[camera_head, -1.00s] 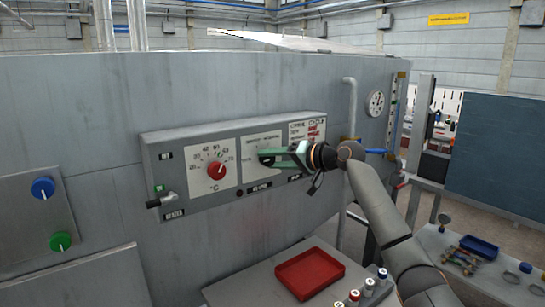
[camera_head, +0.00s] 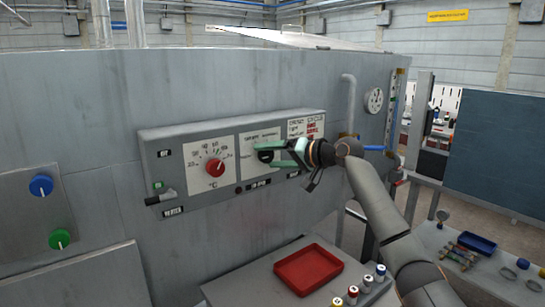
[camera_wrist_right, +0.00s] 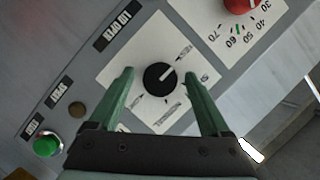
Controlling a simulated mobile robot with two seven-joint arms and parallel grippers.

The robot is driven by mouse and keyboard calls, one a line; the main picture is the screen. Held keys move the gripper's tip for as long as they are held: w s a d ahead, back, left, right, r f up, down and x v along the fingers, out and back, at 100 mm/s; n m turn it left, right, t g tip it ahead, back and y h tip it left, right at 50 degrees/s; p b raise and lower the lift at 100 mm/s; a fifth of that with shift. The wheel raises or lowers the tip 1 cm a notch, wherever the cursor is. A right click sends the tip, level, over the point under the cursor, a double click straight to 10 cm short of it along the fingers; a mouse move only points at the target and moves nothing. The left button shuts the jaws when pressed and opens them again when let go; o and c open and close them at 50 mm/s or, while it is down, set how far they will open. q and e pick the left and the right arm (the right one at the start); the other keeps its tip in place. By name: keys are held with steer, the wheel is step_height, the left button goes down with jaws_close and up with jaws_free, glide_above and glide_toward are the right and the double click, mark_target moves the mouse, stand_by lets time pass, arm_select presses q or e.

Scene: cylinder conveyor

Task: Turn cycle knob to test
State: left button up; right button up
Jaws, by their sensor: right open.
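The cycle knob is a black round knob (camera_wrist_right: 160,78) with a white pointer line, on a white dial plate on the grey control panel (camera_head: 161,138). In the head view the knob (camera_head: 265,155) shows between the green fingers. My right gripper (camera_head: 267,154) is open in front of the dial. In the right wrist view its two green fingers (camera_wrist_right: 160,82) stand one on each side of the knob, with a gap on both sides. The pointer line aims up and to the right in that view. My left gripper is not in view.
A red temperature knob (camera_head: 215,168) sits left of the cycle dial. A small lever (camera_head: 160,197) is at the panel's left end. A green button (camera_wrist_right: 47,145) shows in the wrist view. A red tray (camera_head: 308,270) and several capped cylinders stand below.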

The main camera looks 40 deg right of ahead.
steer(key=shift+s+d, duration=0.15)
steer(key=shift+s, duration=0.35)
steer(key=b+v, duration=0.4)
steer(key=v, duration=0.7)
steer(key=shift+s+r, duration=0.2)
steer(key=shift+r, duration=0.05)
